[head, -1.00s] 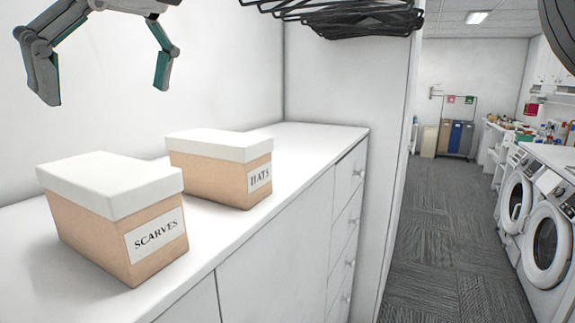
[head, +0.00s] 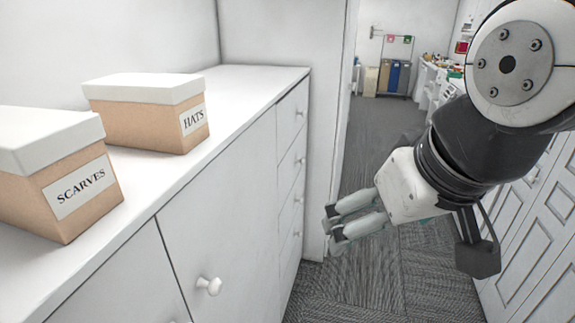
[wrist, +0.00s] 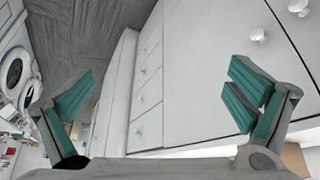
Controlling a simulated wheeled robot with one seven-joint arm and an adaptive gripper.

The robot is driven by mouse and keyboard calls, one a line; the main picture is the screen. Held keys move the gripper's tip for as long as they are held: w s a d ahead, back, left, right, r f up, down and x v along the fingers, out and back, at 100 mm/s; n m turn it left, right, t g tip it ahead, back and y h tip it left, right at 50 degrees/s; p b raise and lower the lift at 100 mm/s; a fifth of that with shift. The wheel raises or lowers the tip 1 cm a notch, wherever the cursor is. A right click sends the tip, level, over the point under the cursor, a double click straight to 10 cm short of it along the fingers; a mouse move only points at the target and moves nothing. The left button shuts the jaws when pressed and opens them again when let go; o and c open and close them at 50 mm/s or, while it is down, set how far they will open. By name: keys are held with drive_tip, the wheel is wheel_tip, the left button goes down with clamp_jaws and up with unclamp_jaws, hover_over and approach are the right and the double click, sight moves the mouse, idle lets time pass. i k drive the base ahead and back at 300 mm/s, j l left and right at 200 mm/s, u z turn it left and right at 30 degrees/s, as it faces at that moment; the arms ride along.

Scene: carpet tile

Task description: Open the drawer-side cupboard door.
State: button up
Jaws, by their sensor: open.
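The drawer-side cupboard door (head: 225,225) is a flat white panel beside the drawer stack, and it is shut. Its round white knob (head: 209,286) sits near its left edge. In the wrist view the door (wrist: 200,75) fills the middle right, with its knob (wrist: 257,35) at upper right. My gripper (head: 333,231) is open and empty, in front of the cabinet and to the right of the knob in the head view. Its teal-padded fingers stand wide apart in the wrist view (wrist: 160,78). It touches nothing that I can see.
Boxes marked SCARVES (head: 60,185) and HATS (head: 150,122) stand on the white countertop (head: 235,95). Drawers (head: 292,165) with small knobs are right of the door. The neighbouring cupboard door (head: 125,285) is shut. Carpet (head: 365,285) is clear; white panelled doors (head: 540,240) stand at right.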

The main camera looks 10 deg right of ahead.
sight(218, 234)
drive_tip(key=k+j+z, duration=0.1)
drive_tip(key=k+j, duration=0.15)
drive_tip(key=k, duration=0.2)
drive_tip(key=k+j+z, duration=0.15)
drive_tip(key=k, duration=0.3)
